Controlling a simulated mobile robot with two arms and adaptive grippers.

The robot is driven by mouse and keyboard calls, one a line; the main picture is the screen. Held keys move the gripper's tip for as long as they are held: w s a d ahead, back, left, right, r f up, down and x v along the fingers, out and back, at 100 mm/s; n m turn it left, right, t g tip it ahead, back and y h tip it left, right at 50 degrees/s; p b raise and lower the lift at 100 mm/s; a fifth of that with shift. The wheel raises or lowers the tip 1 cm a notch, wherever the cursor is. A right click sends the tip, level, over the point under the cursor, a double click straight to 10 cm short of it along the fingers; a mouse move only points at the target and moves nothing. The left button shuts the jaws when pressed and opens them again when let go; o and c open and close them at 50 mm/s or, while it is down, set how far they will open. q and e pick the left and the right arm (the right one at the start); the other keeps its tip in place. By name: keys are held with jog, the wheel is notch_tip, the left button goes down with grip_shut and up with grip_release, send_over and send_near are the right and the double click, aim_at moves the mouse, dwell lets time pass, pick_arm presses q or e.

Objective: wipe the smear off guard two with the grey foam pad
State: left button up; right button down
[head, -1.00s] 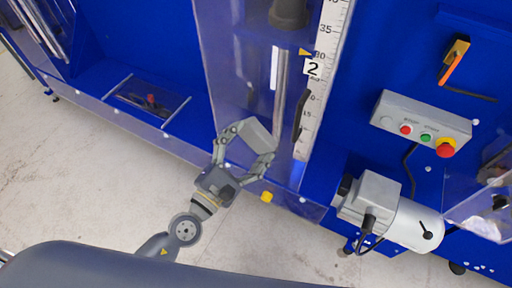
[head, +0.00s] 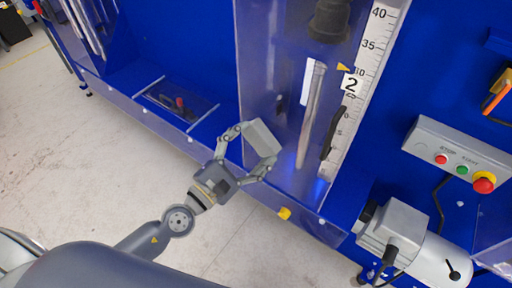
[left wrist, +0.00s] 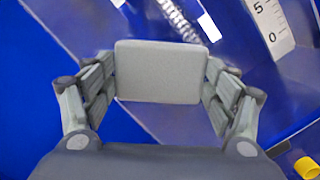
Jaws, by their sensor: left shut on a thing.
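My left gripper (head: 259,148) is shut on the grey foam pad (head: 262,137), a pale block held between its two fingers. The pad (left wrist: 160,72) fills the middle of the left wrist view, gripped at both sides. Guard two (head: 265,60) is the clear panel beside the "2" label (head: 350,84). The pad overlaps the guard's lower left part in the head view. I cannot tell whether it touches the panel. I cannot make out a smear for certain; the pad may hide part of the panel. My right gripper is not in view.
A control box (head: 450,155) with buttons and a grey motor (head: 410,235) stand to the right. A ruler (head: 368,80) runs up beside the guard. A yellow knob (head: 284,213) is at the lower edge. Light floor (head: 100,170) is clear at left.

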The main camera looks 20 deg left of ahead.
pick_arm(q)
jog(key=b+v, duration=0.2)
jog(key=v, duration=0.4)
jog(key=shift+s+d+r+b, duration=0.2)
jog(key=shift+d+r+b, duration=0.1)
jog(key=shift+s+f, duration=0.1)
jog(key=shift+b+v, duration=0.95)
jog(key=shift+v, duration=0.45)
